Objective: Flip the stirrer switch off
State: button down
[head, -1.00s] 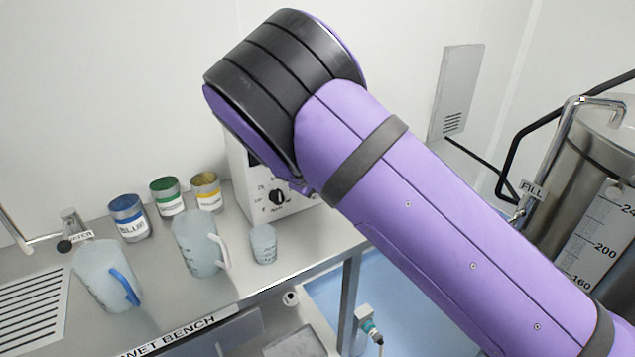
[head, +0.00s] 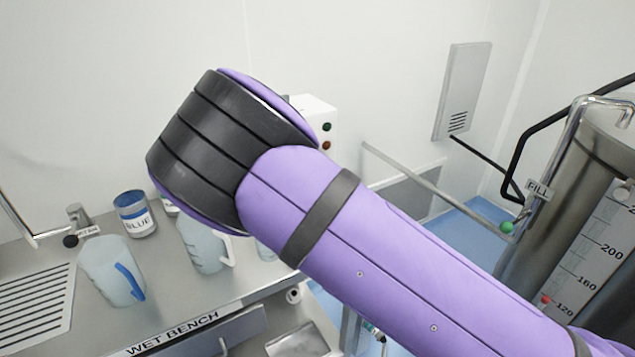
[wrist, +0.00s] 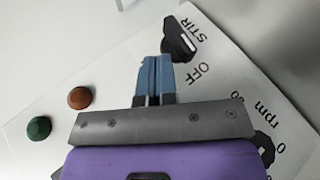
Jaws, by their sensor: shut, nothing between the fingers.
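The stirrer's white control box (head: 312,108) stands at the back of the bench in the head view, mostly hidden behind my arm. In the wrist view its pale panel (wrist: 110,75) shows the black stirrer switch (wrist: 178,38) beside the words STIR and OFF. I cannot tell which way the switch is set. My gripper (wrist: 155,60) has its two blue fingers shut together with nothing between them. The fingertips are just beside the switch's lower left in the picture; I cannot tell whether they touch it. My arm hides the gripper in the head view.
A red button (wrist: 79,98) and a green button (wrist: 39,128) stick out left of the fingers. A black knob (wrist: 265,148) sits near "0 rpm". A jug (head: 112,270), a second jug (head: 203,245) and a blue-labelled can (head: 134,214) stand on the bench.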

dwell(0.3)
jog(key=v, duration=1)
jog(key=shift+s+r, duration=0.25)
jog(key=shift+r, duration=0.05)
jog(key=shift+a, duration=0.2)
jog(key=s+d+r+m+g+y, duration=0.1)
jog(key=s+d+r+m+g, duration=0.3)
jog(key=d, duration=0.6)
jog(key=s+d+r+m+y, duration=0.1)
jog(key=s+d+r, duration=0.1)
jog(key=d+r, duration=0.5)
jog(key=s+d+r+m+g+y, duration=0.1)
jog(key=s+d+r+m+g, duration=0.15)
jog(key=d, duration=0.95)
jog(key=s+d+r+m+y, duration=0.1)
jog(key=s+d+r, duration=0.3)
jog(key=s, duration=0.2)
jog(key=s+d+r+m+y, duration=0.1)
jog(key=s+d+r, duration=0.3)
jog(key=s, duration=0.3)
jog(key=s+d+r+m+t, duration=0.1)
jog(key=s+d+m+t, duration=0.1)
jog(key=s, duration=1.2)
